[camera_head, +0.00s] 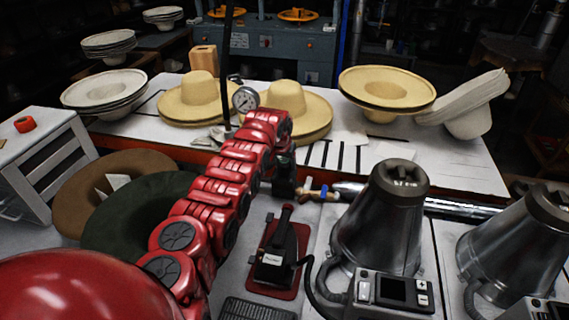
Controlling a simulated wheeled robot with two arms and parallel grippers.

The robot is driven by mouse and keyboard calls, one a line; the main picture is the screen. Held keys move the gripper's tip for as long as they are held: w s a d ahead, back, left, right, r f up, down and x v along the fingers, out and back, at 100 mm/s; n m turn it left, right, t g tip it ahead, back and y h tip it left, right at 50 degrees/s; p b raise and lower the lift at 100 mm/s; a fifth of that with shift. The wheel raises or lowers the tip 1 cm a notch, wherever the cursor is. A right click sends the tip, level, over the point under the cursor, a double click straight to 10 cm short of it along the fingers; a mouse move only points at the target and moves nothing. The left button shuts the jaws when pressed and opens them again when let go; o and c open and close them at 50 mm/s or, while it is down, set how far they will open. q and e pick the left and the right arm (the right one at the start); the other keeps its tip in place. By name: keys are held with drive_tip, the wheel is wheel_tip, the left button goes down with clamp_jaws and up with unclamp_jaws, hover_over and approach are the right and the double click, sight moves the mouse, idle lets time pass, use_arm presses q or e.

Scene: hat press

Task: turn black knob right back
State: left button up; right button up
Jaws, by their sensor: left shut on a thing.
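My left arm, red and jointed, reaches from the lower left to the middle of the view. My left gripper (283,178) is dark and small at its end, pointing down beside the pipework at the table's front edge. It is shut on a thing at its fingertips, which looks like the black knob. The knob is mostly hidden by the gripper, so its angle cannot be told. A brass valve fitting with a blue part (318,192) is just right of the gripper. My right gripper is not in view.
A pressure gauge (245,99) stands behind the arm. Straw hats (385,88) lie on the white table. A black iron-like tool (282,250) rests on a red base. Two metal cones (380,225) stand at the right. Brown and green hats (112,180) lie at the left.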

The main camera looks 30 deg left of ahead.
use_arm(q)
drive_tip(key=c, duration=0.3)
drive_tip(key=shift+n+y, duration=0.3)
drive_tip(key=shift+n, duration=0.5)
drive_tip(key=o, duration=1.3)
drive_tip(key=shift+o, duration=0.2)
